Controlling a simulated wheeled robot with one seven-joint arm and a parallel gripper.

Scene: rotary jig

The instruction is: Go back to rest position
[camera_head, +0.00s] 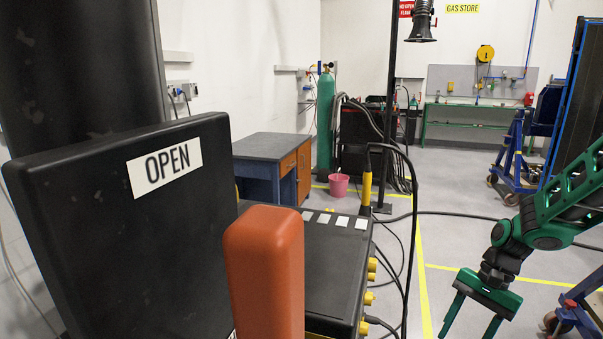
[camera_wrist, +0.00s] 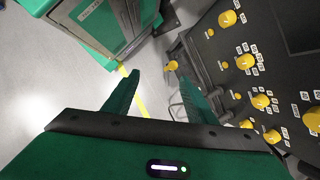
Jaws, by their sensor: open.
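My gripper (camera_head: 480,314) is green with two fingers spread apart. It hangs at the lower right of the head view, fingers down, with nothing between them. In the wrist view my gripper (camera_wrist: 154,96) also shows open and empty. A black control box (camera_head: 325,265) with yellow knobs stands to the left of the gripper in the head view, apart from it. Its knobbed face seems to be the dark panel (camera_wrist: 270,60) at the right of the wrist view. A black panel labelled OPEN (camera_head: 100,230) and an orange-red handle (camera_head: 265,270) stand in the left foreground.
A blue stand (camera_head: 515,155) and a dark upright panel (camera_head: 578,95) are at the right. A desk (camera_head: 270,150), a pink bucket (camera_head: 338,185) and a green gas cylinder (camera_head: 326,120) stand farther back. Cables cross the floor. Grey floor (camera_head: 450,235) is clear beyond the gripper.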

